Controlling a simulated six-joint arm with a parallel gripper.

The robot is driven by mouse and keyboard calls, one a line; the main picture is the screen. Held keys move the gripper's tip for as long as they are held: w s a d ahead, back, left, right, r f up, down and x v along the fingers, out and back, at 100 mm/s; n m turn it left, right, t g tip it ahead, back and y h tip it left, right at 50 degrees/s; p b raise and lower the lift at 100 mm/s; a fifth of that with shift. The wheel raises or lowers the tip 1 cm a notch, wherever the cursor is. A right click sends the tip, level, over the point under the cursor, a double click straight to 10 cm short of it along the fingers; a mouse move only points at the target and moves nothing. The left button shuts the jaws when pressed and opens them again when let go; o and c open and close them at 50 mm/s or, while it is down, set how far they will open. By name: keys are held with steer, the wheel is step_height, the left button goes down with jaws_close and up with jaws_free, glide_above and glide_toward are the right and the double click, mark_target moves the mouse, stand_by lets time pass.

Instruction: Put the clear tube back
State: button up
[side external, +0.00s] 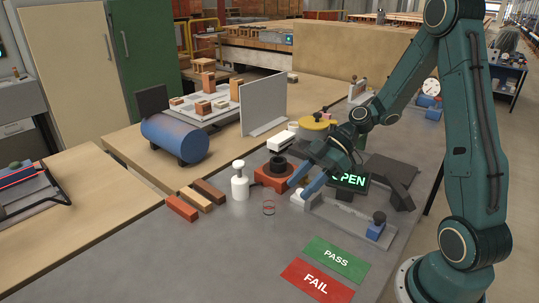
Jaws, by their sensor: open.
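A small clear tube (268,208) with thin dark and reddish rims stands on the grey bench, in front of an orange-red block with a black round opening on top (270,177). My gripper (298,190) is open, its two blue fingers pointing down and to the left. It is to the right of the tube and apart from it, close beside the orange-red block. Nothing shows between the fingers. Whether the fingers touch the block cannot be told.
A white bottle (240,187) stands left of the block, with several brick bars (196,199) beyond it. A lit sign (350,181) and a grey fixture with a blue block (345,220) are on the right. PASS (335,259) and FAIL (317,281) plates lie in front. The front-left bench is clear.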

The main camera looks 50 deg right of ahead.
steer(key=s+a+r+m+t+h, duration=0.1)
steer(key=s+r+m+h, duration=0.8)
steer(key=s, duration=0.7)
steer(key=shift+a+r+m+t+h, duration=0.4)
steer(key=shift+r+m, duration=1)
steer(key=shift+r, duration=0.8)
